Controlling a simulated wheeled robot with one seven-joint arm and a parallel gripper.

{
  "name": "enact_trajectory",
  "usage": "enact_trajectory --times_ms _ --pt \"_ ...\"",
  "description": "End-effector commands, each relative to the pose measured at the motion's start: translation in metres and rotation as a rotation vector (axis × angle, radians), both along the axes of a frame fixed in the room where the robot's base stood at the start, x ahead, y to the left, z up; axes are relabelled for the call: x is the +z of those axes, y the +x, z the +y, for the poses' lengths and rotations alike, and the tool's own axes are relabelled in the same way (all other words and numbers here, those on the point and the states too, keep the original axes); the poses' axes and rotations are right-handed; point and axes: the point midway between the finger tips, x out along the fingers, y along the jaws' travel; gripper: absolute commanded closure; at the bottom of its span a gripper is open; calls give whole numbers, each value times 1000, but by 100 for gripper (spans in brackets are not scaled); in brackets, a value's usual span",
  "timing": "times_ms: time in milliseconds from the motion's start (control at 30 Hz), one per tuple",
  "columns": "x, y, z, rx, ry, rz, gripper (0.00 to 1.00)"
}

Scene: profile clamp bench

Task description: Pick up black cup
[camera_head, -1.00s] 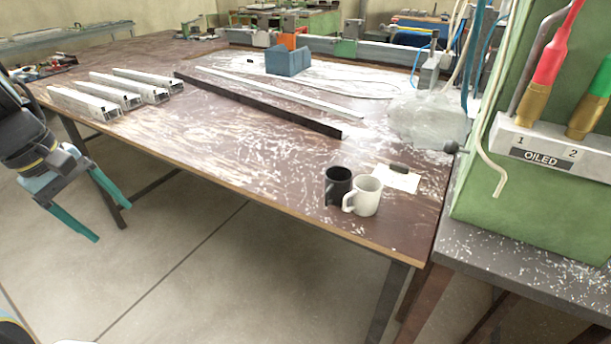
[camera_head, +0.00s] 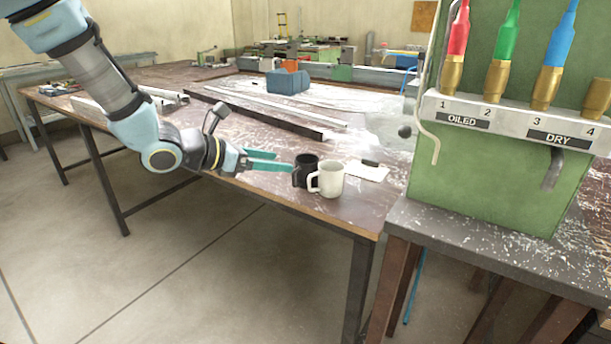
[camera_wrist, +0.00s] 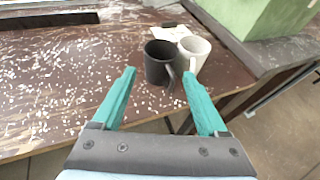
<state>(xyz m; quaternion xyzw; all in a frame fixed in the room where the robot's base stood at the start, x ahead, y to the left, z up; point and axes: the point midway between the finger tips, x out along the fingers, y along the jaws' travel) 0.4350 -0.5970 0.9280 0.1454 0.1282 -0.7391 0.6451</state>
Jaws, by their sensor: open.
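The black cup (camera_head: 306,171) stands upright on the brown bench near its front right corner. A white mug (camera_head: 328,179) stands close beside it, on its right, and partly covers it in the head view. My gripper (camera_head: 285,161) comes in from the left with its teal fingers pointing at the black cup. In the wrist view the black cup (camera_wrist: 160,62) is ahead of and between the fingertips, its handle toward the white mug (camera_wrist: 194,52). My gripper (camera_wrist: 163,78) is open and empty. In the head view the fingertips are just left of the cup; contact cannot be told.
A white paper with a dark item (camera_head: 368,171) lies behind the mugs. A long dark bar (camera_head: 262,114) and a blue block (camera_head: 287,82) lie farther back. A green cabinet (camera_head: 490,165) stands to the right. The bench's front edge is close below the cups.

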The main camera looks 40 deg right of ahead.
Motion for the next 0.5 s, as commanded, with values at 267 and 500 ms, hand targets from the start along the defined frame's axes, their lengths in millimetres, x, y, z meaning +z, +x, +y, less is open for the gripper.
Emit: enact_trajectory --times_ms 267,500 --pt "-9 -4 -21 -2 2 0 24" --pt "-23 -9 -52 -1 2 1 24"
